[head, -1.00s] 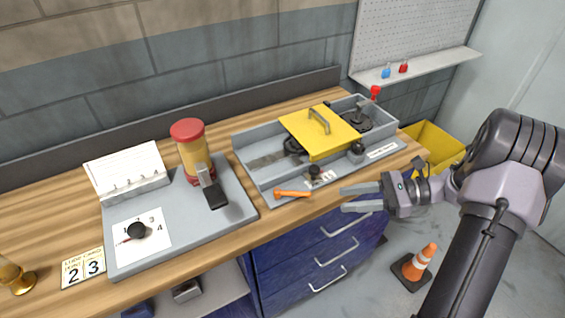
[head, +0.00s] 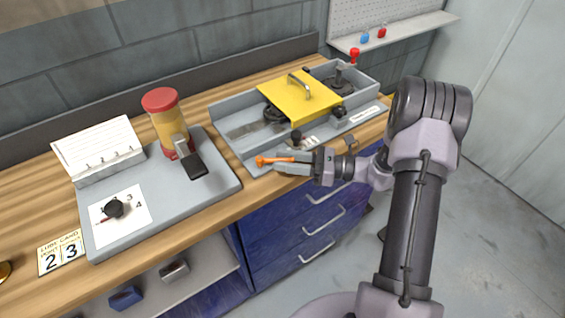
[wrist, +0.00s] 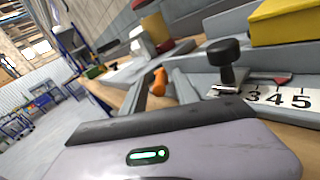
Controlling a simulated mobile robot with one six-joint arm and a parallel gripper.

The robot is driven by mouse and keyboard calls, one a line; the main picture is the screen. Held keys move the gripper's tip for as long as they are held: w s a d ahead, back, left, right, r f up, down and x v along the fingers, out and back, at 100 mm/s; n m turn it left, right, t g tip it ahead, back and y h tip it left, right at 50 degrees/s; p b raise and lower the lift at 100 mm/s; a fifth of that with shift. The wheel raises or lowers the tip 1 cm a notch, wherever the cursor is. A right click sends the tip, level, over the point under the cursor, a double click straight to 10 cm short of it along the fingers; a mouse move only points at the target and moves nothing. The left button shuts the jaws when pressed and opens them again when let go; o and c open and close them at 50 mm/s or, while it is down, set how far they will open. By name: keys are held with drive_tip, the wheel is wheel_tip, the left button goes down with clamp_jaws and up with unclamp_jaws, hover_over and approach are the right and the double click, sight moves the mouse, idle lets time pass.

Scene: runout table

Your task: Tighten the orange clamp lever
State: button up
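The orange clamp lever (head: 264,161) lies along the front edge of the grey fixture (head: 234,132) on the wooden bench. My gripper (head: 277,162) is low at the lever, reaching in from the right. Its two fingers are apart, one on each side of the lever's near part. In the wrist view the lever's orange end (wrist: 158,82) shows between the fingers, with a gap visible beside it. The near part of the lever is partly hidden by the fingers in the head view.
A yellow cover (head: 300,98) sits on the fixture, with a black knob (wrist: 226,62) and a number scale (wrist: 285,97) close to my gripper. A red-capped canister (head: 166,118) stands at left. Blue drawers (head: 300,222) are below the bench edge.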

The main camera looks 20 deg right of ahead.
drive_tip(key=shift+w+a, duration=0.15)
drive_tip(key=shift+a, duration=0.25)
clamp_jaws()
idle(1.2)
